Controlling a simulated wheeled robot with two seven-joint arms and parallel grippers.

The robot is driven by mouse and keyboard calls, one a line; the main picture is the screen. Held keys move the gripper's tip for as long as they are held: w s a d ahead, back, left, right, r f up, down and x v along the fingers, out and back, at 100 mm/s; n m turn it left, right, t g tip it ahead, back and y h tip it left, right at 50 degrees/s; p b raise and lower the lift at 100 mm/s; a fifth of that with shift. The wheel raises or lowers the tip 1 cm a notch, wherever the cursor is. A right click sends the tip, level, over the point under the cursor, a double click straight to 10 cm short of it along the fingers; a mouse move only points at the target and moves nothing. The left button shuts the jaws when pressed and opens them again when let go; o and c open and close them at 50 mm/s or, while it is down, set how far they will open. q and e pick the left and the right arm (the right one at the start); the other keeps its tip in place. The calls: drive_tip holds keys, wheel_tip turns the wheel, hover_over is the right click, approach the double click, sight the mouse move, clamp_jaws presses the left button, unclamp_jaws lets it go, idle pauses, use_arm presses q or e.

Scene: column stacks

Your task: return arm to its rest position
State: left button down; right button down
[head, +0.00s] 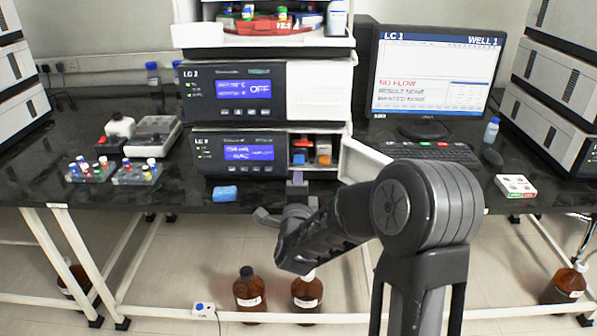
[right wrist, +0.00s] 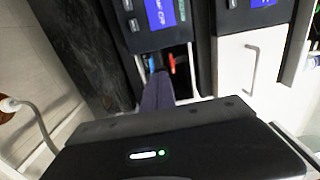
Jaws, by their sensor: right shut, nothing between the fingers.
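My right arm reaches in from the lower right of the head view. Its gripper (head: 297,181) is at the bench's front edge, just below and in front of the open compartment (head: 312,150) of the lower LC 1 module (head: 240,152). In the right wrist view the gripper's fingers (right wrist: 158,92) are together, with nothing between them, and point toward the compartment. Part of the compartment, with a red item (right wrist: 172,63), shows past the fingertips. My left gripper is not in view.
The compartment's white door (head: 362,160) stands open close to my right arm. A blue block (head: 225,193) lies left of the gripper at the bench edge. Vial racks (head: 138,172) stand left, a keyboard (head: 433,152) right. Brown bottles (head: 249,290) stand below the bench.

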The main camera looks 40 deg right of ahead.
drive_tip(key=shift+v, duration=0.75)
